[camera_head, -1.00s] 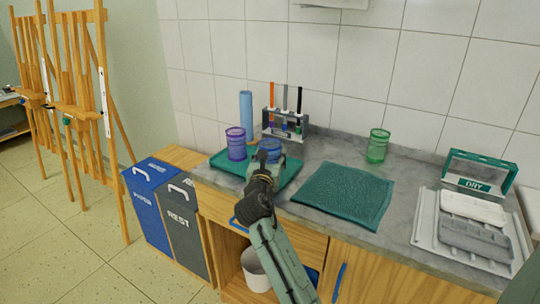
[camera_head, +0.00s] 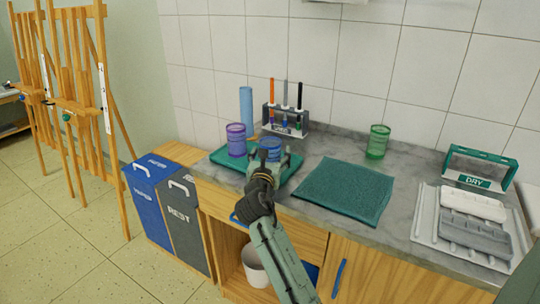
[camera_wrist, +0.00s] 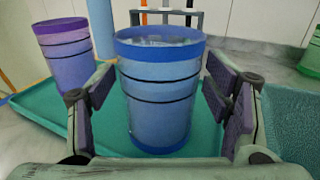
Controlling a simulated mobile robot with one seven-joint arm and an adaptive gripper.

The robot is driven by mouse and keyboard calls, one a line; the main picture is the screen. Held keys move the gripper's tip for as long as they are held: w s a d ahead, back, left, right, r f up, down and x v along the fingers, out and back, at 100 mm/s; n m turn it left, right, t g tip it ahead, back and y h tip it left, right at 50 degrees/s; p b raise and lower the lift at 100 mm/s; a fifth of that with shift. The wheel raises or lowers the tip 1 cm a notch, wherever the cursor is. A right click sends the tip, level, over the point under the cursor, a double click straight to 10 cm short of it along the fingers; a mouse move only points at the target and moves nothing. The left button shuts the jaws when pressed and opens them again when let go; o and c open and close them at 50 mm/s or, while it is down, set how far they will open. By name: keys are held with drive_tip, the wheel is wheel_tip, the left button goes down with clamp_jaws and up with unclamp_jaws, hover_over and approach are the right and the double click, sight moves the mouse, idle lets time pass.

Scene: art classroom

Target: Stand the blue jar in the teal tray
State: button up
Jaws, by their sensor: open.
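The blue jar (camera_wrist: 160,95) stands upright in the teal tray (camera_wrist: 35,115), filling the middle of the wrist view. In the head view the blue jar (camera_head: 270,147) is at the right part of the teal tray (camera_head: 217,156), partly hidden by my gripper (camera_head: 268,160). In the wrist view my gripper (camera_wrist: 160,110) is open, with one finger on each side of the jar and a visible gap at both sides. A purple jar (camera_head: 236,140) stands in the same tray, left of the blue one.
A marker rack (camera_head: 284,121) and a blue cylinder (camera_head: 246,110) stand behind the tray. A green jar (camera_head: 377,142) and a teal cloth (camera_head: 345,190) are to the right. A drying rack (camera_head: 468,215) is at the far right of the counter (camera_head: 402,222).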

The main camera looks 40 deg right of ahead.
drive_tip(key=shift+r, duration=0.25)
drive_tip(key=b+v, duration=0.3)
drive_tip(key=v, duration=0.9)
